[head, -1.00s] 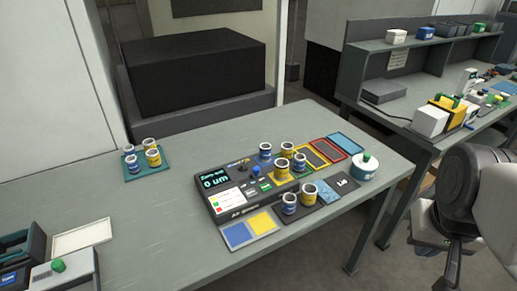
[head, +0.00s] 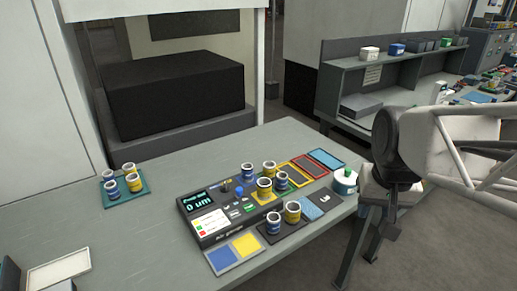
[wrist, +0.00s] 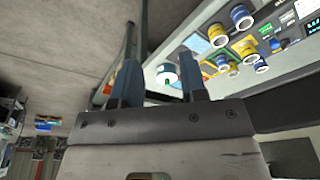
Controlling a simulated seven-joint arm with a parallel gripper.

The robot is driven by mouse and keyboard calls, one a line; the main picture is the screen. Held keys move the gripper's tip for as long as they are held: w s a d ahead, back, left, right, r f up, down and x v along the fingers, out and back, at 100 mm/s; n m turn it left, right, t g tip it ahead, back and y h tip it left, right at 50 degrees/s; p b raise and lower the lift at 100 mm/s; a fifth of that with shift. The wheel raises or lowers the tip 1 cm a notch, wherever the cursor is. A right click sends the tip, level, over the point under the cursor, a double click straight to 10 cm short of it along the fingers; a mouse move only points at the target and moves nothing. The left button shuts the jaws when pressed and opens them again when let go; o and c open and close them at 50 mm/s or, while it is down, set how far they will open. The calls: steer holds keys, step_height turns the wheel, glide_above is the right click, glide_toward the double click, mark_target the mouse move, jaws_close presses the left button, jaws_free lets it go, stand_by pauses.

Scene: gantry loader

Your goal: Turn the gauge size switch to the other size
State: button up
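The gauge (head: 205,212) is a dark box with a small display reading 0 um, on the grey table. Its top panel carries a dark knob (head: 225,189) and a blue button (head: 239,191); the size switch's setting is too small to tell. In the wrist view the gauge panel (wrist: 291,38) shows at the top right. My gripper (wrist: 158,75) shows in the wrist view with its two fingers apart and nothing between them. It is away from the gauge, beyond the table's right end. In the head view only my arm shows at the right; the fingertips are hidden.
Several blue and yellow ring cups, including a yellow one (head: 264,190), stand on and beside the gauge. More cups stand on a green tray (head: 124,189) at left.

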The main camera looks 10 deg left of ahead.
steer(key=w+a, duration=0.8)
steer(key=w, duration=0.2)
steer(key=n+g, duration=0.2)
glide_above(225, 184)
step_height(225, 184, down, 14)
steer(key=shift+a+r, duration=0.1)
steer(key=shift+a, duration=0.05)
steer(key=shift+f, duration=3.95)
jaws_close()
